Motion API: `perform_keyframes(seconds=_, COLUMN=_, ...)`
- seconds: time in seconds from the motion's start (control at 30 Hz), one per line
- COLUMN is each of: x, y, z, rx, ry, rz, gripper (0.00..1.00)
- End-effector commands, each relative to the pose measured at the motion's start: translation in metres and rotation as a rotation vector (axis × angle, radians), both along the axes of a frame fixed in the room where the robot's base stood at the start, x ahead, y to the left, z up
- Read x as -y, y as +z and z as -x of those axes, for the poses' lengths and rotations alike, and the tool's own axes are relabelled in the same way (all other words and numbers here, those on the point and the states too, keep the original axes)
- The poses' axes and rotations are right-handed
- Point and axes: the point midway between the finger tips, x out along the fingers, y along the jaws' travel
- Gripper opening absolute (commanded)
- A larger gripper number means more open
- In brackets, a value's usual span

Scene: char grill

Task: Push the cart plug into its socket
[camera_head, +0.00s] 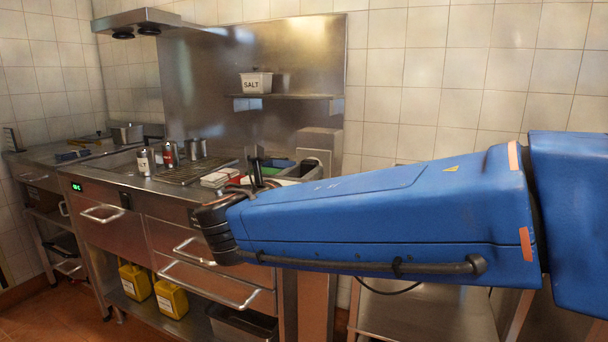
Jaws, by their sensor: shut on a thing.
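My blue arm reaches in from the right and ends in a dark wrist in front of the counter's right part. My gripper is not clearly visible; the wrist and forearm hide the space behind them. I cannot make out the cart plug or what the jaws hold. A black cable (392,290) hangs below my forearm, in front of a low steel unit at the right; I cannot tell if it belongs to the plug. A small dark fitting (125,201) sits on the counter front and may be a socket; I cannot tell.
The steel counter (150,188) carries a grate (192,171), shaker bottles and containers. Bar handles (215,288) stick out from its drawers. Yellow canisters (171,299) stand on the lower shelf. A salt tub (256,82) sits on the wall shelf. Tiled floor is free at lower left.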

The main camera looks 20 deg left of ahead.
Motion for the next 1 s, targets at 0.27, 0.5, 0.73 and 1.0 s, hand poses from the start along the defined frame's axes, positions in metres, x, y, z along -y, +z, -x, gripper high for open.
perform_keyframes(seconds=0.27, x=0.000, y=0.000, z=-0.004, rx=0.000, ry=0.000, rz=0.000, gripper=0.36)
perform_keyframes(seconds=0.5, x=0.000, y=0.000, z=-0.003, rx=0.000, ry=0.000, rz=0.000, gripper=0.51)
perform_keyframes(seconds=0.73, x=-0.001, y=0.000, z=0.002, rx=0.000, ry=0.001, rz=0.000, gripper=0.51)
perform_keyframes(seconds=1.0, x=-0.004, y=0.000, z=0.043, rx=0.000, ry=0.004, rz=-0.001, gripper=0.51)
